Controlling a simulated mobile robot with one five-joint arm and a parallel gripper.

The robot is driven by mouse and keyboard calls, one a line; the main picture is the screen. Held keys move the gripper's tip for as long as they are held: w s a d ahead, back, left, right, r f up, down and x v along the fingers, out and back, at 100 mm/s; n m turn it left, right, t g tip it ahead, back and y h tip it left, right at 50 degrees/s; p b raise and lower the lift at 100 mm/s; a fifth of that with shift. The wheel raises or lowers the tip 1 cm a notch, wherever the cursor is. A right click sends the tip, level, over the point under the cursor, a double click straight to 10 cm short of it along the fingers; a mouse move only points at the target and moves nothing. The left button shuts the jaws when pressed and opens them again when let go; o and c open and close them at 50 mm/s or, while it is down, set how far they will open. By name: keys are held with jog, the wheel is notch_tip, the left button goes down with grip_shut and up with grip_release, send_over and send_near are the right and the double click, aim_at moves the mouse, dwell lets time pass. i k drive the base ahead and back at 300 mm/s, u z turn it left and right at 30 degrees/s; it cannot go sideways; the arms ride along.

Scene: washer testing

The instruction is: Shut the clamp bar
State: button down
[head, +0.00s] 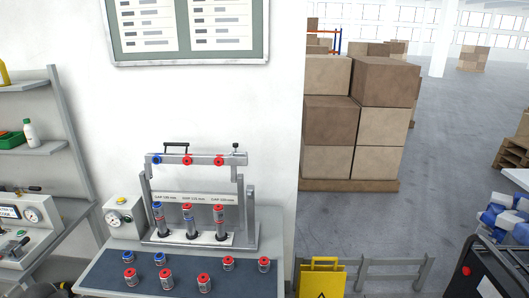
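The clamp bar (205,159) is a grey horizontal bar with blue and red round parts along it. It stands raised on the test fixture (252,215), with a clear gap between it and the posts below. A small black-topped handle (235,147) rises near its right end. Below it, three upright posts (187,220) carry blue and red ringed pieces, under gap labels. The fixture sits at the back of a bench (250,277) with a dark blue mat. I cannot make out my gripper in the head view.
Several red- and blue-topped cylinders (204,283) stand on the mat in front of the fixture. A gauge box (124,218) is on its left. A yellow sign (322,278) and a low grey rail (392,273) stand right of the bench. Boxes (355,120) are stacked behind.

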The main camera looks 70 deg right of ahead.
aim_at(218, 160)
jog(key=u, duration=0.05)
jog(key=k, duration=1.3)
jog(key=z, duration=1.15)
jog(key=i, duration=0.65)
